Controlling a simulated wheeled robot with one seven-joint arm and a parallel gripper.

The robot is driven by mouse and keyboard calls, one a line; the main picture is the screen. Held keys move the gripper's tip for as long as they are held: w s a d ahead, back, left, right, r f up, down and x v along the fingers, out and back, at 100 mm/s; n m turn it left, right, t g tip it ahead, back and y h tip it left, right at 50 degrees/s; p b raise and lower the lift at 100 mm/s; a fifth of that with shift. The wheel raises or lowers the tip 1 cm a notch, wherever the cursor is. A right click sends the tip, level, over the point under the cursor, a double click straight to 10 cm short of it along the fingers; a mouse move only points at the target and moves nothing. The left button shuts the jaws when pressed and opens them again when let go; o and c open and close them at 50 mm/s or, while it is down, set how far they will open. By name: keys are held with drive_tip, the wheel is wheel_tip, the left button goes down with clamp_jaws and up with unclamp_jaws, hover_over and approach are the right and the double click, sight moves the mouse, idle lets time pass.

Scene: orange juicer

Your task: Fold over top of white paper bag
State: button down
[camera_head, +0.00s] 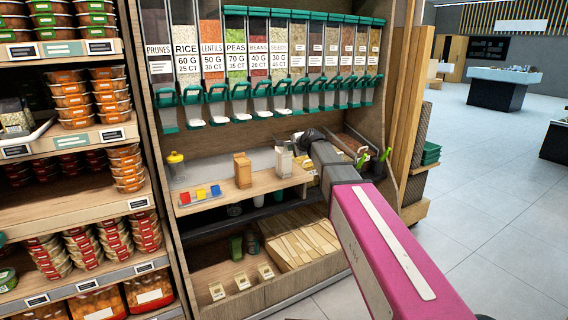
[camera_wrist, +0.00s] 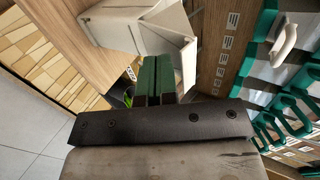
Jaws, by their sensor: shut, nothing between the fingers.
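The white paper bag (camera_wrist: 140,28) fills the upper middle of the wrist view, with its folded side panel and edges turned towards me. In the head view the white bag (camera_head: 284,161) stands on the wooden counter. My gripper (camera_wrist: 163,62) shows as two green fingers closed side by side, with nothing between them. The fingertips are right at the near edge of the bag; I cannot tell whether they touch it. In the head view my dark gripper (camera_head: 308,138) is beside the bag's top right, its fingertips hard to make out.
A brown paper bag (camera_head: 242,171) stands left of the white bag. Dispensers with green handles (camera_head: 240,92) hang above. Wooden slats (camera_head: 300,238) lie below.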

drive_tip(key=w+a, duration=0.1)
drive_tip(key=w, duration=0.1)
drive_tip(key=w+a, duration=0.1)
drive_tip(key=w, duration=0.1)
drive_tip(key=shift+a, duration=0.35)
idle(0.7)
drive_tip(key=shift+r, duration=0.1)
idle(0.4)
drive_tip(key=shift+s+d+r, duration=0.3)
drive_tip(key=shift+s+r, duration=0.1)
drive_tip(key=shift+r, duration=0.4)
drive_tip(key=shift+s+d+r, duration=0.25)
drive_tip(key=shift+s+r, duration=0.2)
drive_tip(key=shift+r, duration=0.35)
drive_tip(key=shift+s+d+r, duration=0.3)
drive_tip(key=shift+s+r, duration=0.1)
drive_tip(key=shift+r, duration=0.4)
